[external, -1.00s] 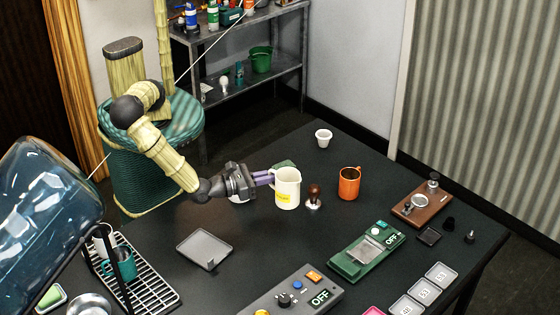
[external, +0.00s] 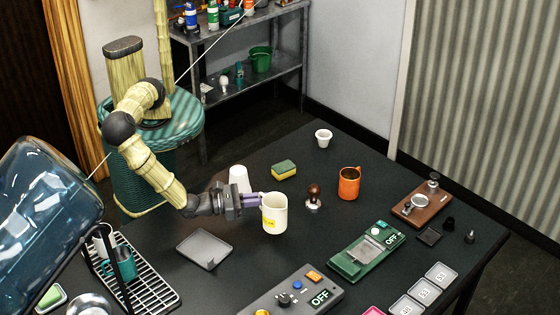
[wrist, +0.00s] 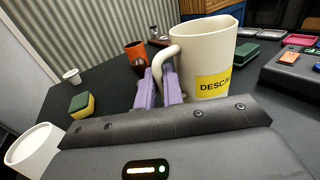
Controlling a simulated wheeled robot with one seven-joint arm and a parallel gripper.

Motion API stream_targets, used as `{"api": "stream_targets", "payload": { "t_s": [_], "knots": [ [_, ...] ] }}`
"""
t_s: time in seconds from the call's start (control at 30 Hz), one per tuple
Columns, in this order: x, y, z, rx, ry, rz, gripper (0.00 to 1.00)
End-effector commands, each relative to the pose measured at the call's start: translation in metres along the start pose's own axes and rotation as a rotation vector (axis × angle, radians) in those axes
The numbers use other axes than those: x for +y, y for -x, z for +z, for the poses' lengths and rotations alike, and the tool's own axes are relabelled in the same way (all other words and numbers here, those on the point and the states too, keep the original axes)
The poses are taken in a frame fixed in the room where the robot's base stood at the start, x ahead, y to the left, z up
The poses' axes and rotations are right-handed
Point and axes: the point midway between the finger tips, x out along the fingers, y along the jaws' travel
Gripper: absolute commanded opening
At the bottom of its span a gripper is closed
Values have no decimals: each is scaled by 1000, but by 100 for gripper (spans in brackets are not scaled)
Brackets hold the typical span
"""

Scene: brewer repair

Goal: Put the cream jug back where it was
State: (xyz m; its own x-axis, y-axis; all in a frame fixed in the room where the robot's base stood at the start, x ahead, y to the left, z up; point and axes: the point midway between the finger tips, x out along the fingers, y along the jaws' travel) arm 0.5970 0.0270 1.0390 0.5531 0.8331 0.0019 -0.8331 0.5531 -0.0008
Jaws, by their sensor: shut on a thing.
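The cream jug (external: 275,215) has a yellow label, which reads "DESCA…" in the wrist view (wrist: 205,60). My gripper (external: 258,200) is shut on the jug's handle, with its purple fingers on the handle in the wrist view (wrist: 160,88). The jug is upright over the middle of the black table; I cannot tell whether its base touches the table.
A white cup (external: 239,178) stands just behind my gripper, and a sponge (external: 284,171) lies beyond it. A tamper (external: 314,198), an orange mug (external: 349,183) and a green scale (external: 366,251) are to the right. A grey tray (external: 205,248) lies front left. A control box (external: 300,292) is in front.

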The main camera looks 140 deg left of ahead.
Motion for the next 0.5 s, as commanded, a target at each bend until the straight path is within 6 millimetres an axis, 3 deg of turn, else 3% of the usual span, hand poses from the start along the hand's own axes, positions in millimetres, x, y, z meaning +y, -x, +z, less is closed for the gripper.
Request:
{"api": "stream_targets", "payload": {
  "t_s": [0.5],
  "knots": [
    [0,0,-17,-1,0,1,0]
  ]
}}
